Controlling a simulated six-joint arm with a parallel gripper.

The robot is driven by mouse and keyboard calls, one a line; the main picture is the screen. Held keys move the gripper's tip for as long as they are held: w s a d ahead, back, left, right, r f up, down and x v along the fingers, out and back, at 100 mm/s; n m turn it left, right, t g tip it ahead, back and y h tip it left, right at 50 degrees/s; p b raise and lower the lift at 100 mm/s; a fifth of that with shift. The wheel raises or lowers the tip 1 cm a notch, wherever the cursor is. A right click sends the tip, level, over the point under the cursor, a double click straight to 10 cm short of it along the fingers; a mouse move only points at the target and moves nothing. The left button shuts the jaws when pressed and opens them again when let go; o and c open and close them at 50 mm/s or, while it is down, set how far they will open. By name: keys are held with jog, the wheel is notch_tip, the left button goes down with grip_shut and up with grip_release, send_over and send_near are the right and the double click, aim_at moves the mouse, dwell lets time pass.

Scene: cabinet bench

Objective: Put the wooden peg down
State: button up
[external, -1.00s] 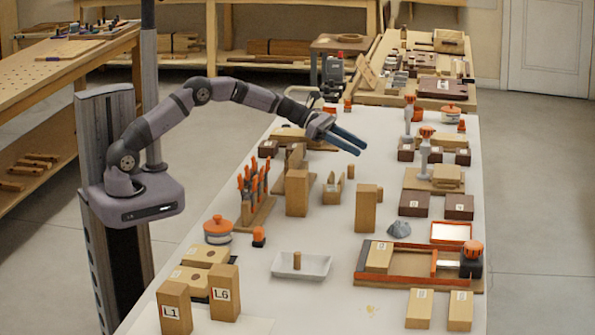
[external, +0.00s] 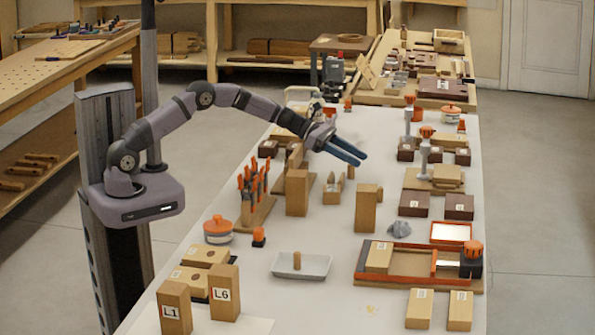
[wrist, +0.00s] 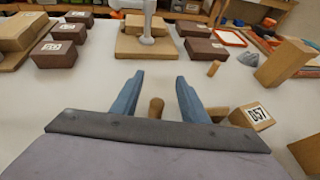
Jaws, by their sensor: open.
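My gripper (external: 362,157) is open above the white bench, right of my arm. In the wrist view its blue fingers (wrist: 160,80) stand apart. A light wooden peg (wrist: 156,107) shows between them, beside the wooden block marked D57 (wrist: 252,116). I see a gap between the peg and each finger; its base is hidden by my gripper's body. In the external view a small peg (external: 331,178) stands behind that block, below my gripper; it looks like the same one. Another peg (external: 297,261) stands in a white tray (external: 318,272). A third (wrist: 214,68) stands farther off.
Tall wooden blocks (external: 297,192) (external: 366,207) stand near the gripper. A rack with orange-handled tools (external: 258,214) is to the left. Dark brown blocks (wrist: 54,54) and a clamp on a wooden base (wrist: 146,46) are ahead. The bench between them and the fingers is clear.

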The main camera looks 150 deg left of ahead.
aim_at(353, 167)
jog(key=shift+f, duration=1.9)
jog(key=shift+x, duration=0.9)
jog(key=shift+w+a+f, duration=0.1)
jog(key=shift+w+a, duration=0.2)
jog(key=shift+w, duration=0.15)
grip_shut()
